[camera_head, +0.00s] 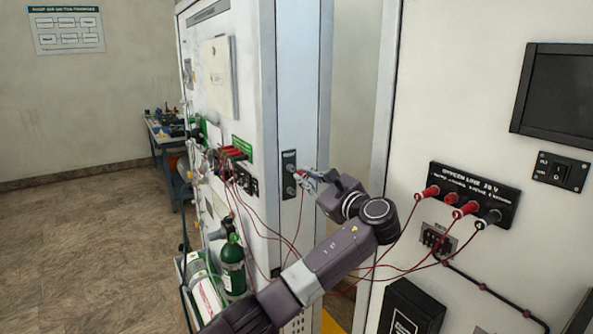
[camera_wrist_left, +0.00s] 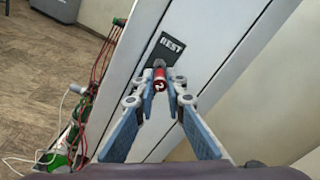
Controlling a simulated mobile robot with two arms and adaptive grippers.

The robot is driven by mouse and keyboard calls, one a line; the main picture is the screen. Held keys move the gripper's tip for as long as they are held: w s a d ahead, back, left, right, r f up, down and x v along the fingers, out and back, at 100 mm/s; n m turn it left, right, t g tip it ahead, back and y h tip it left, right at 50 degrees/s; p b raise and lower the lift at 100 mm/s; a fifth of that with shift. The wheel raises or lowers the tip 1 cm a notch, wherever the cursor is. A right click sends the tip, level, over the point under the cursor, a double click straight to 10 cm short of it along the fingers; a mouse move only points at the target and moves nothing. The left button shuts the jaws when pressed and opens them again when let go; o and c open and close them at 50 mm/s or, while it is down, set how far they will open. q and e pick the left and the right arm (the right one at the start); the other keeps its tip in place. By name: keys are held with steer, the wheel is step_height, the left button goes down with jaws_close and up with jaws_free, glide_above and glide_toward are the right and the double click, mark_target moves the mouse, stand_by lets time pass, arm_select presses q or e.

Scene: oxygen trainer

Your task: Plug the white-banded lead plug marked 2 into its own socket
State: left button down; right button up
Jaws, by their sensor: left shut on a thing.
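The red lead plug (camera_wrist_left: 160,79) has a pale round end with a dark mark, too small to read surely. My left gripper (camera_wrist_left: 161,90) is shut on it, one finger on each side. In the head view this gripper (camera_head: 308,181) is at the rest plate (camera_head: 289,174) on the cabinet's side. The plug points at a grey holder (camera_wrist_left: 158,63) of that plate; I cannot tell whether it is seated. The socket panel (camera_head: 474,187) on the right wall has a row of fittings, several red and one dark at the right end. Some carry white-tagged leads. My right gripper is not visible.
Thin red leads (camera_head: 400,268) hang between the cabinet and the wall panel, passing near my left arm. Red fittings (camera_head: 232,153) and a green gas cylinder (camera_head: 232,265) are at the cabinet's front. A dark box (camera_head: 411,308) is below the socket panel.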

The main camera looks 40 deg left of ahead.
arm_select(q)
steer(key=shift+s+d+p, duration=0.25)
steer(key=shift+d+p, duration=0.05)
steer(key=shift+d, duration=0.35)
steer(key=shift+s+d, duration=0.2)
steer(key=shift+d, duration=0.25)
